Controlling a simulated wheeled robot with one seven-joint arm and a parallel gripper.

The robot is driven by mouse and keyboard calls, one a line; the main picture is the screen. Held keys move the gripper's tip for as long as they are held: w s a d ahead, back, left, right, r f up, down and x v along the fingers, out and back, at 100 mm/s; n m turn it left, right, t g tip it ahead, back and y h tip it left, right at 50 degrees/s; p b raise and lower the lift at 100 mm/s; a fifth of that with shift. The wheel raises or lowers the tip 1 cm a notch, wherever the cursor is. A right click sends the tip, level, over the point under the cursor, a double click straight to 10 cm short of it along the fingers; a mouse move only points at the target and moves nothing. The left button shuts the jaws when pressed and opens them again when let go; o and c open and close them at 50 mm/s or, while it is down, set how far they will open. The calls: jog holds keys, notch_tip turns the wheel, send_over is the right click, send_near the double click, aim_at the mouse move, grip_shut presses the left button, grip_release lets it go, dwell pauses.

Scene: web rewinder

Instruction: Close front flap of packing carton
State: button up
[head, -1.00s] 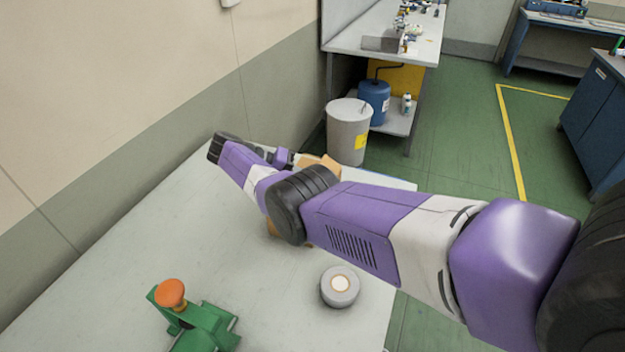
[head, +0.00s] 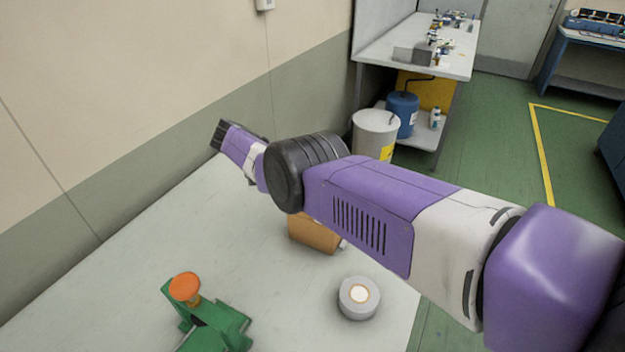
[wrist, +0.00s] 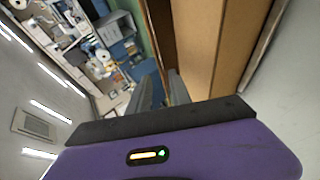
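The packing carton (head: 313,234) is a brown box on the pale table, mostly hidden behind my arm in the head view. In the wrist view its brown cardboard (wrist: 222,45) fills the upper middle right, close to my gripper. My gripper's two grey fingers (wrist: 163,88) stand close together, with nothing visible between them, and point along the carton's left side. I cannot tell whether the fingertips touch the cardboard. The front flap cannot be clearly made out.
On the pale table (head: 115,265) stand a green tape dispenser with an orange knob (head: 185,287) and a grey tape roll (head: 359,297). A wall runs along the table's left side. A grey bin (head: 374,133) and a workbench stand beyond it.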

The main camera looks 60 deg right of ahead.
jog(key=shift+w+a+b, duration=0.1)
jog(key=shift+w+b, duration=0.15)
jog(key=shift+b, duration=0.4)
jog(key=shift+b+v, duration=0.8)
jog(key=shift+v, duration=0.05)
jog(key=shift+a+r, duration=0.1)
